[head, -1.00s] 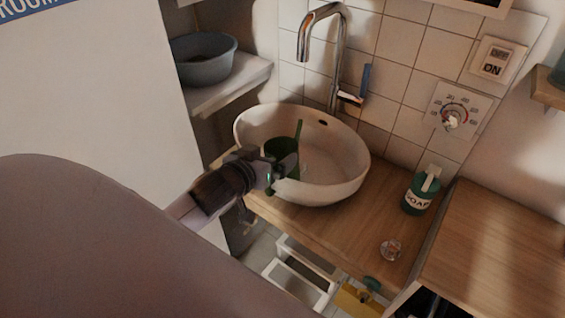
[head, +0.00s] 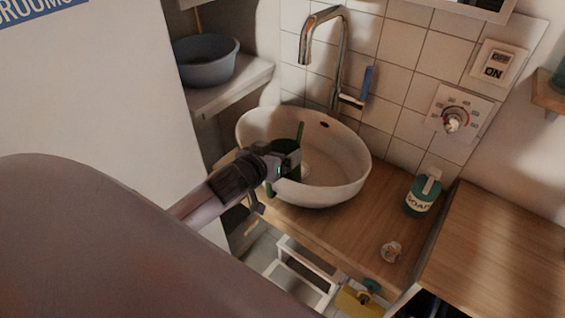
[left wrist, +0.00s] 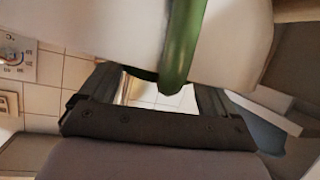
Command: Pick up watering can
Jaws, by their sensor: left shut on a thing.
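The dark green watering can (head: 300,134) is at the near left side of the white round sink basin (head: 345,165). Most of its body is hidden behind my left gripper in the head view. My left gripper (head: 284,164) reaches over the basin's near rim and is shut on the can. In the left wrist view, a curved green part of the can (left wrist: 180,50) runs down between the fingers of my left gripper (left wrist: 158,82). I cannot tell whether the can touches the basin. My right gripper is not in view.
A chrome faucet (head: 338,60) stands behind the basin. A green soap bottle (head: 421,195) and a small clear object (head: 391,252) stand on the wooden counter (head: 340,235) to the right. A grey-blue bowl (head: 207,62) sits on the left shelf.

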